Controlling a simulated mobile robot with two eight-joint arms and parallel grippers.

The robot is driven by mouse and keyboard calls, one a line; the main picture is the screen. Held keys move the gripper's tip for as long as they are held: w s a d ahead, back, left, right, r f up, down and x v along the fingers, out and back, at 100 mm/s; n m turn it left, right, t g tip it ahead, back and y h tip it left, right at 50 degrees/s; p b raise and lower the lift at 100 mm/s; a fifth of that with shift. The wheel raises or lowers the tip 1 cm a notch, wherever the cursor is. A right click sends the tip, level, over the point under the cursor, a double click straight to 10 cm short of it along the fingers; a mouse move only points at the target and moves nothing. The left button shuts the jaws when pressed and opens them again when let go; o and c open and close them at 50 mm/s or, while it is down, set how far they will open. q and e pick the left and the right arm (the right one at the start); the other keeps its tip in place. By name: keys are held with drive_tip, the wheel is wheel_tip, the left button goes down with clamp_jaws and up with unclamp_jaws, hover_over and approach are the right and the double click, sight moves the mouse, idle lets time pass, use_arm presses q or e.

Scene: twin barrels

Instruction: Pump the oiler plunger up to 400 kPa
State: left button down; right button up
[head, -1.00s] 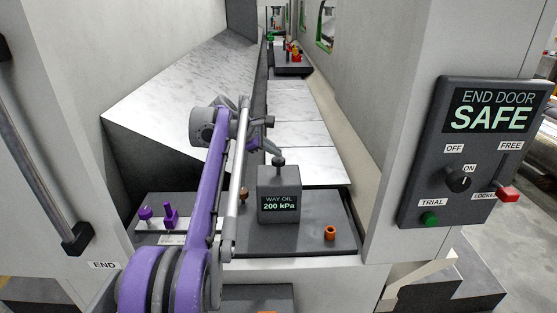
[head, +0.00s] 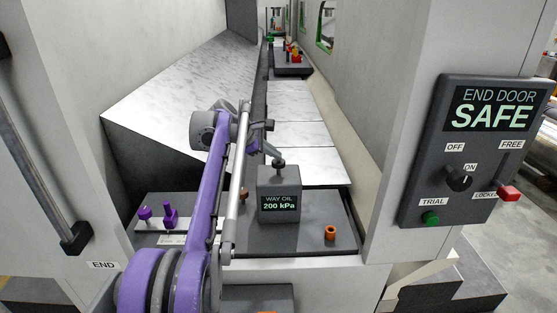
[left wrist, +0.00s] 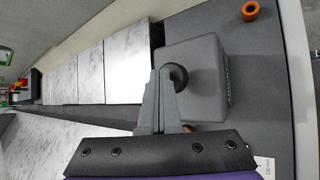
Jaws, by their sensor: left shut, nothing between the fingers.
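The oiler is a dark grey box (head: 279,188) on the machine's grey ledge, with a display reading WAY OIL 200 kPa. Its plunger has a round black knob (head: 278,162) standing on top of the box. My left gripper (head: 274,154) is shut and empty, with its fingertips close behind the knob in the head view. In the left wrist view the shut fingertips (left wrist: 168,72) overlap the edge of the black knob (left wrist: 178,76); I cannot tell whether they touch. My right gripper is not in view.
An orange ring-shaped fitting (head: 330,232) stands right of the oiler. Purple fittings (head: 168,214) stand at the left on a pale strip. A control panel (head: 470,150) reading END DOOR SAFE is at the right. Light walls close in both sides.

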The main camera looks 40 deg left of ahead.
sight(274, 162)
use_arm(q)
drive_tip(key=shift+f, duration=0.6)
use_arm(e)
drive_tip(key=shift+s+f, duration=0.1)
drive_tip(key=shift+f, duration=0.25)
use_arm(q)
drive_tip(key=shift+r, duration=0.15)
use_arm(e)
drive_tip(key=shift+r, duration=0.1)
use_arm(q)
drive_tip(key=shift+r+p, duration=0.9)
drive_tip(key=shift+r, duration=0.55)
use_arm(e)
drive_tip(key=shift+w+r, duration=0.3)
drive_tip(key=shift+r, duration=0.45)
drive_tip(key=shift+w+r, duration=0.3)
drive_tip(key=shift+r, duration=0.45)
